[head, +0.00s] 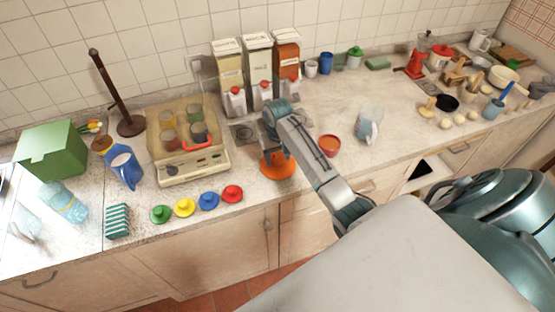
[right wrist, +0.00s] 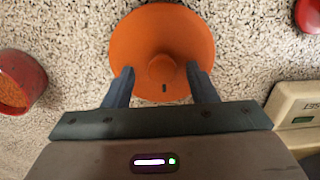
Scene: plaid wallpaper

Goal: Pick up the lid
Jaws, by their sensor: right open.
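An orange round lid (right wrist: 162,35) with a small orange knob on top lies on the speckled counter. In the head view the orange lid (head: 278,167) is partly hidden by my right gripper (head: 270,145), which points down over it. In the right wrist view my right gripper (right wrist: 160,72) is open, with one finger on each side of the knob and apart from it. My left gripper is not in view.
A cream appliance (head: 192,172) stands left of the orange lid, a red bowl (head: 330,146) right. Dispensers (head: 262,92) stand behind.

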